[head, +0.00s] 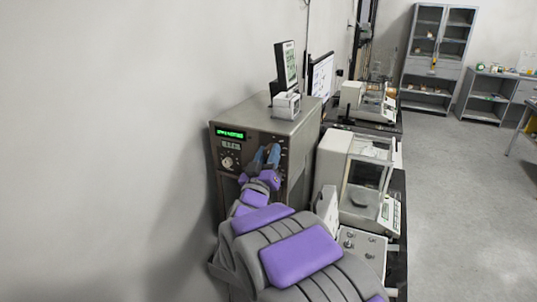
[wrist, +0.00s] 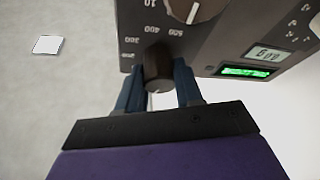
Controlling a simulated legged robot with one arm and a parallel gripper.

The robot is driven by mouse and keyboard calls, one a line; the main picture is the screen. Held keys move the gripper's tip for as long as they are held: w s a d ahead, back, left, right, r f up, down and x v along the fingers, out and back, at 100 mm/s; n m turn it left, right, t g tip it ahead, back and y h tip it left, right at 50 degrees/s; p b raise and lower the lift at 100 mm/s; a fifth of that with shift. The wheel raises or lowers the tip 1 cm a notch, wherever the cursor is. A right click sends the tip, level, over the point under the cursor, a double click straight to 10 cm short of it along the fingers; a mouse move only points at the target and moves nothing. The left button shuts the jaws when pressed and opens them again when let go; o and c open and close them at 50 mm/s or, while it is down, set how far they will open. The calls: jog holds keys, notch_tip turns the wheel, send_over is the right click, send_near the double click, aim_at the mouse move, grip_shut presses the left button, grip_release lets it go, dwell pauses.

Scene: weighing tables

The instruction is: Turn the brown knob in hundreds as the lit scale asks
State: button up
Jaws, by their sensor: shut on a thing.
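The brown knob (wrist: 158,70) is in the middle of the wrist view, on the dark front panel of the instrument. Printed hundreds such as 200, 300, 400 and 500 ring it. My gripper (wrist: 160,88) is shut on the knob, one blue finger on each side. In the head view my gripper (head: 266,156) reaches the front of the grey-brown instrument box (head: 300,130) and hides the knob. A green lit display (wrist: 245,72) shows on the panel; it also shows in the head view (head: 230,133), its text too small to read.
A second, pale dial (wrist: 190,8) sits close beside the knob on the panel. A balance with a glass case (head: 366,185) stands right of the box. A printer-like device (head: 286,103) sits on top. Open floor lies to the right.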

jog(key=shift+a+f+m+g+h, duration=0.1)
jog(key=shift+m+g+h, duration=0.1)
jog(key=shift+m+h, duration=1.05)
jog(key=shift+f+m+g+h, duration=0.15)
jog(key=shift+m+h, duration=0.3)
jog(key=shift+m, duration=1.5)
jog(key=o, duration=1)
jog(key=shift+a+r, duration=0.1)
jog(key=shift+a, duration=0.05)
jog(key=shift+o, duration=0.2)
jog(key=shift+s, duration=0.1)
jog(key=p+v, duration=0.1)
jog(key=v, duration=1.6)
jog(key=shift+a, duration=0.25)
jog(key=shift+p, duration=0.3)
